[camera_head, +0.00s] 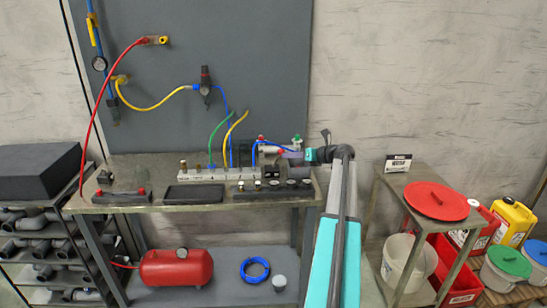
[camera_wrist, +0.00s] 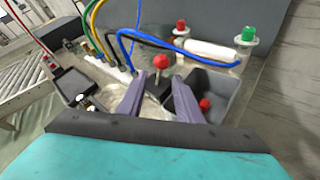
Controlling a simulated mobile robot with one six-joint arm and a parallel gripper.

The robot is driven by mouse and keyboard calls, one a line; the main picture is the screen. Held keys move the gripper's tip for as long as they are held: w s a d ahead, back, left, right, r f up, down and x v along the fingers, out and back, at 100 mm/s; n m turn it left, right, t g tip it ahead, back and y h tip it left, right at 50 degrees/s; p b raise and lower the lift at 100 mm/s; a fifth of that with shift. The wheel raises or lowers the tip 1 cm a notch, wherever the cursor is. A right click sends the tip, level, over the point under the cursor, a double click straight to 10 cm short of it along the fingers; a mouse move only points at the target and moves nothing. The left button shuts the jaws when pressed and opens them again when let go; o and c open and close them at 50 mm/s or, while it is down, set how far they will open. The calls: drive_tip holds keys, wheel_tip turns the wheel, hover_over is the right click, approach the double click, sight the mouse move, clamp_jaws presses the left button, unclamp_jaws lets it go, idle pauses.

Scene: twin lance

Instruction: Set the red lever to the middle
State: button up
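The red lever (camera_wrist: 161,62) shows in the wrist view as a red ball knob on a dark stem, just beyond and between my fingertips. Its stem looks roughly upright; its exact setting is hard to tell. My gripper (camera_wrist: 157,82) is open, with one purple finger on each side of the stem's line and a gap between them. I cannot tell whether either finger touches the lever. In the head view, my gripper (camera_head: 291,155) reaches left over the bench's right end, beside a small red knob (camera_head: 281,151) that is probably the lever.
A grey bin (camera_wrist: 236,88) holding a red ball (camera_wrist: 205,103) lies right of my fingers. A red button (camera_wrist: 180,27) and a green button (camera_wrist: 248,34) stand behind. Blue hoses (camera_wrist: 150,35) arch close to the lever. A black tray (camera_wrist: 78,83) lies left.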

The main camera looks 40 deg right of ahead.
sight(278, 158)
drive_tip(key=p+x, duration=0.2)
drive_tip(key=x, duration=1)
drive_tip(key=shift+f, duration=0.1)
